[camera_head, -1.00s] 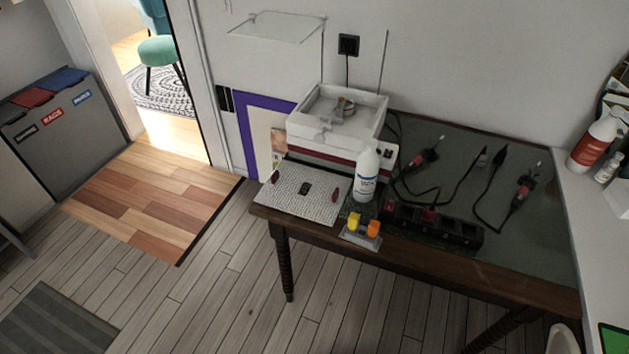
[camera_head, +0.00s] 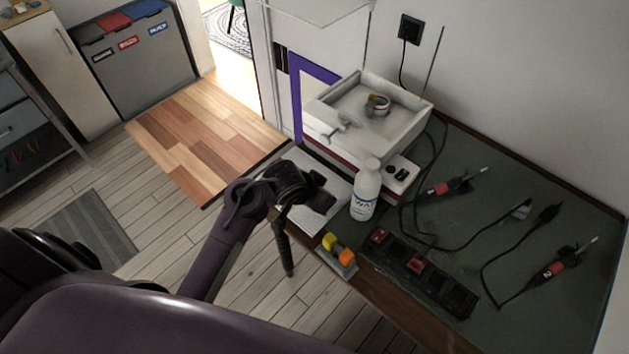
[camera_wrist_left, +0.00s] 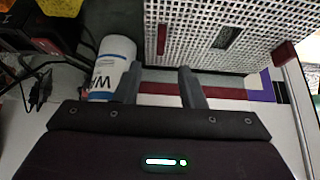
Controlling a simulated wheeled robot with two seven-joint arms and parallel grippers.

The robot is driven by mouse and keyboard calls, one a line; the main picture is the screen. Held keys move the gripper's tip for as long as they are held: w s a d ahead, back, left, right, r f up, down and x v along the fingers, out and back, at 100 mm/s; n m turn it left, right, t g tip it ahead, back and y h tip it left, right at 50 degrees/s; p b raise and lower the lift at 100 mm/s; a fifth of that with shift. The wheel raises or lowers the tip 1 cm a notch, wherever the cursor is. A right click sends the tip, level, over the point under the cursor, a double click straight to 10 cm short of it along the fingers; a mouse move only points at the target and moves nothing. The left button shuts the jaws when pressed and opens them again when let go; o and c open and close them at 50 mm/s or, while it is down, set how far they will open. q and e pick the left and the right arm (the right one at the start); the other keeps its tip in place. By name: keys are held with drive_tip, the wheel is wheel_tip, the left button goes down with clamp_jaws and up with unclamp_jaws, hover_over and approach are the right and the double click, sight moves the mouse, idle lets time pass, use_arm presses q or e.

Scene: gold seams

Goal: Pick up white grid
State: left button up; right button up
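The white grid (camera_head: 309,222) lies at the left end of the table, partly hidden under my left arm in the head view. In the left wrist view the grid (camera_wrist_left: 200,18) fills the top centre, with a dark slot and two dark red pieces on it. My left gripper (camera_wrist_left: 160,74) is open, its two fingers apart and pointing at the grid's near edge, with nothing between them. In the head view the left gripper (camera_head: 318,195) is over the grid; contact cannot be told. My right gripper is not in view.
A white bottle (camera_head: 366,190) stands right beside the grid. A white machine with an open tray (camera_head: 345,100) is behind. A holder with yellow and orange pieces (camera_head: 340,262) sits at the front edge. A dark socket block (camera_head: 440,285) and cabled tools (camera_head: 455,185) lie right.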

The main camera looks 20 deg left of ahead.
use_arm(q)
drive_tip(key=shift+w+f, duration=0.2)
drive_tip(key=shift+f, duration=0.7)
drive_tip(key=x, duration=0.5)
drive_tip(key=shift+s+f, duration=0.1)
drive_tip(key=shift+f, duration=0.15)
drive_tip(key=shift+c, duration=0.2)
clamp_jaws()
